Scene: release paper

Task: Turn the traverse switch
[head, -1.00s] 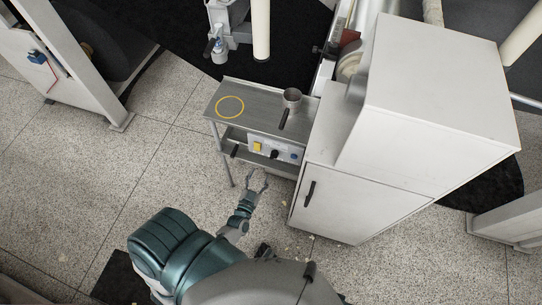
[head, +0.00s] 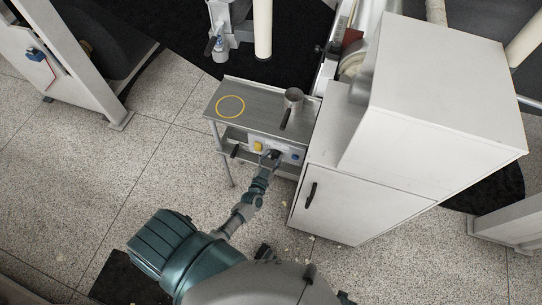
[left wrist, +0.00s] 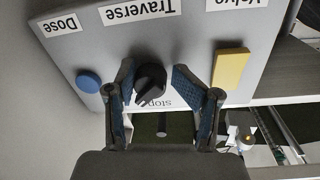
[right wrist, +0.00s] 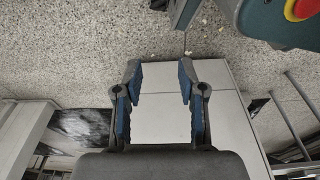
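The traverse switch (left wrist: 150,82) is a black rotary knob on a grey panel, below the upside-down "Traverse" label (left wrist: 140,8) in the left wrist view. My left gripper (left wrist: 153,80) is open, with one blue-padded finger on each side of the knob and a gap visible on the right side. In the head view the left gripper (head: 268,158) is at the front of the control panel (head: 284,153), partly covering the knob. My right gripper (right wrist: 158,80) is open and empty, with a white cabinet surface and floor beyond it.
A yellow switch (left wrist: 230,68) and a blue button (left wrist: 88,81) flank the knob on the panel. A tall white cabinet (head: 435,110) stands to the right. Open floor (head: 90,190) lies to the left.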

